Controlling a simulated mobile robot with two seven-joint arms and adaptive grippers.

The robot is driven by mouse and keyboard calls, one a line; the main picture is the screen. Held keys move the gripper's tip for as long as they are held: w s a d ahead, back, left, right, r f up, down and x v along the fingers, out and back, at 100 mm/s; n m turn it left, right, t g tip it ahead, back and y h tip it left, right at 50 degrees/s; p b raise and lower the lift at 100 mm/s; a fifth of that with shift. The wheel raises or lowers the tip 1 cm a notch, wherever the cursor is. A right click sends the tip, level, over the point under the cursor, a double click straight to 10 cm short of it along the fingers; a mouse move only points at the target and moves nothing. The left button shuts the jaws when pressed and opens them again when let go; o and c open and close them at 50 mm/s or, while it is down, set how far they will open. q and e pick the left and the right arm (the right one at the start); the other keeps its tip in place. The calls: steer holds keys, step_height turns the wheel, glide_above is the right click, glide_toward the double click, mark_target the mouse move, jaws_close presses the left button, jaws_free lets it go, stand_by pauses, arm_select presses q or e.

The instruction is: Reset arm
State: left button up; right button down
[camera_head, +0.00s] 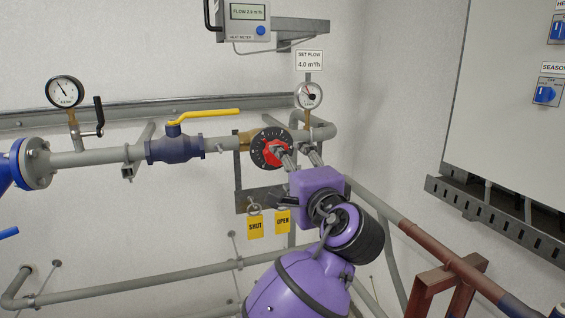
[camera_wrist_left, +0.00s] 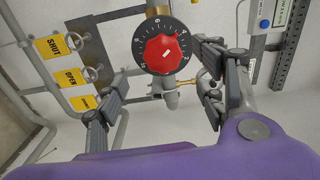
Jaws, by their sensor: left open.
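My left gripper (camera_head: 298,157) reaches up from below, its purple arm in front of the pipework. It is open and empty, with its fingertips close to a red knob (camera_head: 275,152) on a black numbered dial (camera_head: 259,149). In the left wrist view the left gripper (camera_wrist_left: 160,68) has its fingers spread wide, with the red knob (camera_wrist_left: 164,54) in the gap between them in the picture. The knob looks a little beyond the fingertips; I cannot tell the exact distance. No right gripper shows.
A blue ball valve (camera_head: 174,149) with a yellow lever (camera_head: 208,115) sits left of the dial. Yellow SHUT (camera_head: 255,227) and OPEN (camera_head: 283,222) tags hang below. A gauge (camera_head: 309,96) and heat meter (camera_head: 243,22) are above. A brown pipe (camera_head: 440,250) runs right.

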arm_select(q)
steer(key=shift+v, duration=0.95)
